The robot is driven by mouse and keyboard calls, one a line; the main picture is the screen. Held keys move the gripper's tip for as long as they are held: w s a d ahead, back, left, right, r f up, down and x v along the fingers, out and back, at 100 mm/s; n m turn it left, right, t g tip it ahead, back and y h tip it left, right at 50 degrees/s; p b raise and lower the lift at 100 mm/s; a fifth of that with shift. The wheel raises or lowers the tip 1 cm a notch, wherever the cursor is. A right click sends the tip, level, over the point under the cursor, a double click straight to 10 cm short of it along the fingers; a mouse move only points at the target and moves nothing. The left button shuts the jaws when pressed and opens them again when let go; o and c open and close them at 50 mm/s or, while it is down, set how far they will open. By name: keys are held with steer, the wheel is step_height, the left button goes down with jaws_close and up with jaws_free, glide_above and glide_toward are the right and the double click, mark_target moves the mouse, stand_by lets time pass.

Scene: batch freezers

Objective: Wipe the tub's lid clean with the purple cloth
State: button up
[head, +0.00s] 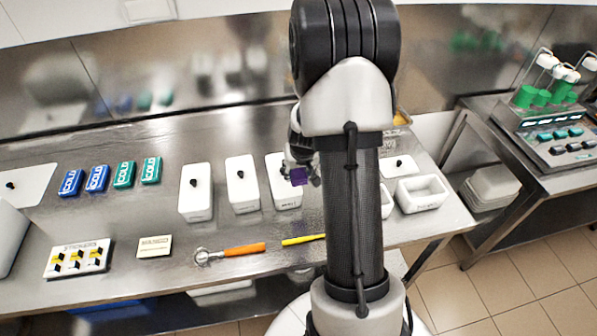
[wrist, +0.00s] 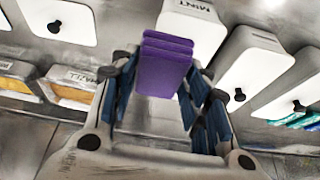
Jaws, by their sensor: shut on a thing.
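My gripper (head: 299,172) is shut on the purple cloth (head: 298,177), a small folded pad. In the wrist view the cloth (wrist: 165,65) sits between the blue-padded fingers (wrist: 160,105). The white tub (head: 286,195) is right by the gripper in the head view, third in a row of lidded tubs. The wrist view shows a white tub (wrist: 206,40) marked MINT just behind the cloth, which covers part of its lid. I cannot tell whether the cloth touches the lid. No soiling is visible on the part that shows.
Two white tubs with black knobs (head: 196,190) (head: 242,183) stand to the left. Blue and green cold packs (head: 110,176) lie further left. A scoop with an orange handle (head: 243,249), a yellow tool (head: 303,239) and a MANGO label (head: 155,246) lie in front. Open white tubs (head: 422,192) stand right.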

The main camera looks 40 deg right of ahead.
steer(key=shift+r+p, duration=0.8)
steer(key=shift+r, duration=0.6)
